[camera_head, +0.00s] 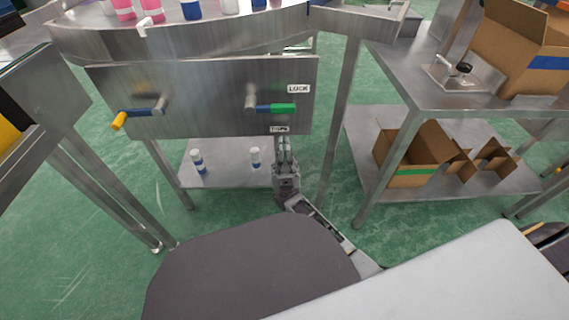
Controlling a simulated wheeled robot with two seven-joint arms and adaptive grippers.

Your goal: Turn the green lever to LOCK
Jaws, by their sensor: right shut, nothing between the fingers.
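The green lever (283,107) sits on the right part of a steel panel (205,85). It has a grey hub, a blue collar and a green tip, and it points right, about level. The LOCK label (298,88) is above its tip. A second label (279,129) is below the tip and its text is too small to read surely. My right gripper (285,145) is shut and empty. It points up just below the lower label, apart from the lever in the picture. My left gripper is not in view.
A yellow-tipped lever (119,121) is on the panel's left. Pink and blue cans (191,10) stand on the table above. Two white-and-blue cans stand on the lower shelf (225,172). A steel rack (450,100) with cardboard boxes (520,45) is at right. Table legs (340,120) stand near my arm.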

